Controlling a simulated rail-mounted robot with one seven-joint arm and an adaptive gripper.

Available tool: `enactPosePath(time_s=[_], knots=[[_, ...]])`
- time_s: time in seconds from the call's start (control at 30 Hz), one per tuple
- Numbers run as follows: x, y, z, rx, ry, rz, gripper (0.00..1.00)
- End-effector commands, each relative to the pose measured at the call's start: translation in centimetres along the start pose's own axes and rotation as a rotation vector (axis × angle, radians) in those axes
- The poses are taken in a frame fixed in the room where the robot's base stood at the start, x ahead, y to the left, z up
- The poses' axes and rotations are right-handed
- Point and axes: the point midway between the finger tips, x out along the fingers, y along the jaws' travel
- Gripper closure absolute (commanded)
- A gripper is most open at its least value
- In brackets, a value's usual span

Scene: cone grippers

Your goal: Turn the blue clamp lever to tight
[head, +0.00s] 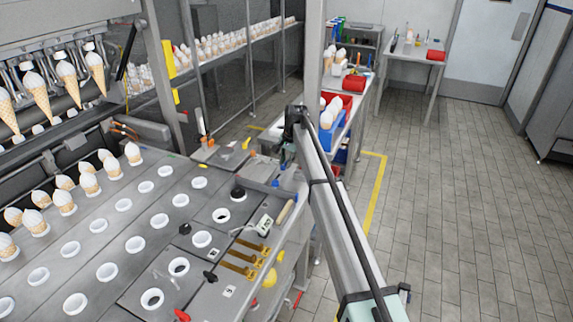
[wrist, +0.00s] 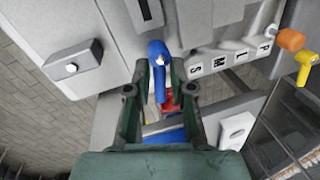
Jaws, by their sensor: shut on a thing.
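The blue clamp lever (wrist: 158,58) shows in the wrist view at the upper middle, with a pale bolt head near its upper end. My gripper (wrist: 161,78) has its dark green fingers on either side of the lever's lower part and is shut on it. The lever points down the picture between the fingers. In the head view my arm reaches up toward the bench's far end, and I cannot make out the fingers there.
A yellow lever (wrist: 306,68) and an orange knob (wrist: 291,39) sit to the right of the housing. A grey block (wrist: 73,66) with a round button is at left. In the head view, the cone plate (head: 105,220) lies left of my arm; open tiled floor (head: 455,200) lies right.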

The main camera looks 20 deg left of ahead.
Motion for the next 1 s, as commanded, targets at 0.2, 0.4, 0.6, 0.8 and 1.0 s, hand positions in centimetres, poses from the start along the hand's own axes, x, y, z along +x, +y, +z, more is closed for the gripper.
enactPosePath(time_s=[0.2, 0.4, 0.6, 0.8, 1.0], knots=[[0.26, -0.03, -0.04, -0.134, -0.028, 0.004, 1.00], [0.22, -0.11, -0.01, -0.206, -0.043, 0.004, 1.00], [0.18, -0.14, 0.01, -0.233, -0.048, 0.004, 1.00], [0.17, -0.12, 0.01, -0.235, -0.049, 0.004, 1.00], [0.18, -0.11, 0.01, -0.234, -0.048, 0.005, 0.61]])
